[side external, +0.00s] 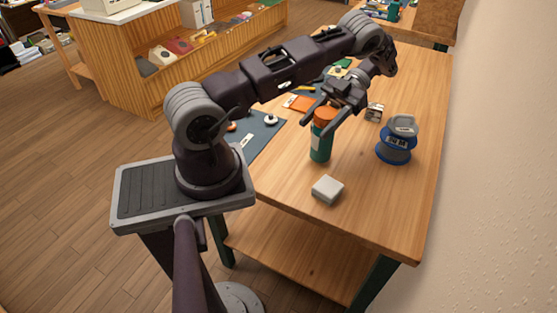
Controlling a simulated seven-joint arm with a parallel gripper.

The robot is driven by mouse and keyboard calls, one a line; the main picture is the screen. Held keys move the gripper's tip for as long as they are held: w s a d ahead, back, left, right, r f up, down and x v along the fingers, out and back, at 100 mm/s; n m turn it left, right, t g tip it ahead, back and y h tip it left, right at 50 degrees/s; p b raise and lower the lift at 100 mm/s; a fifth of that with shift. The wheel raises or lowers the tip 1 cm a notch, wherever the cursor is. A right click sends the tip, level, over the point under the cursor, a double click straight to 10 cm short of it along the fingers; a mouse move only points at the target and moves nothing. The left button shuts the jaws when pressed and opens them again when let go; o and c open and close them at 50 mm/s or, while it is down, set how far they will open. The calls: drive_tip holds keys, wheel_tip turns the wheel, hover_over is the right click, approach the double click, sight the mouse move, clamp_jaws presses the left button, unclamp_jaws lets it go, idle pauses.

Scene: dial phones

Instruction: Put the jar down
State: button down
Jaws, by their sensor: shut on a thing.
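The jar is a green cylinder (320,148) with an orange lid and a pale label patch. It is upright over the wooden table (390,205), near the middle. My gripper (319,124) comes from above and behind, with its fingers on either side of the jar near the orange lid, and is shut on it. I cannot tell whether the jar's base touches the table or hangs slightly above it.
A small white box (327,189) lies in front of the jar. A blue spool-like item with a grey top (396,140) stands at the right. A small metallic item (374,112) is behind. A dark mat (262,135) with small parts lies left. The front right tabletop is clear.

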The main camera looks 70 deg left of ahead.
drive_tip(key=s+a+r+m+t+y, duration=0.2)
drive_tip(key=s+a+r+m+y, duration=0.65)
drive_tip(key=r+m+y, duration=0.5)
wheel_tip(320, 180, up, 13)
drive_tip(key=s+d+m+t+y, duration=0.1)
drive_tip(key=m+t+y, duration=0.4)
wheel_tip(320, 180, down, 28)
drive_tip(key=shift+s+d, duration=0.2)
drive_tip(key=shift+s, duration=0.05)
drive_tip(key=c, duration=0.6)
unclamp_jaws()
drive_tip(key=shift+m, duration=0.25)
